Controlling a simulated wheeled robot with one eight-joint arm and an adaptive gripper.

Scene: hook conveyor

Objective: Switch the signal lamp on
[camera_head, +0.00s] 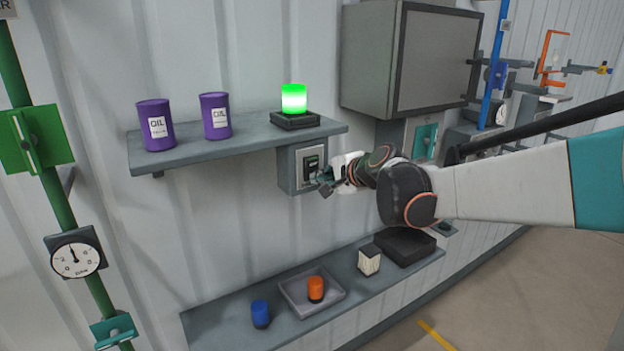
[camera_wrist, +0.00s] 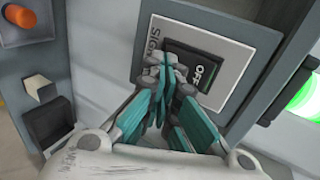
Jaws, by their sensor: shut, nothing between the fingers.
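The signal lamp (camera_head: 294,98) glows green on its dark base on the upper shelf, and its lit green part (camera_wrist: 304,94) shows at the right edge in the wrist view. Below the shelf is a grey switch box (camera_head: 289,169) with a light plate and a dark rocker switch (camera_head: 311,166). In the wrist view the rocker (camera_wrist: 206,72) shows the word OFF on its visible half; the other half is partly behind my fingers. My gripper (camera_head: 324,182) is shut and empty, its fingertips (camera_wrist: 168,75) at the switch plate. I cannot tell whether they touch the rocker.
Two purple oil cans (camera_head: 156,125) stand on the upper shelf (camera_head: 185,149). The lower shelf (camera_head: 215,325) holds a blue item (camera_head: 260,313), a grey tray (camera_head: 301,307) with an orange item, a pale block (camera_head: 369,260) and a dark tray (camera_head: 405,246). A grey cabinet (camera_head: 430,60) hangs above my arm.

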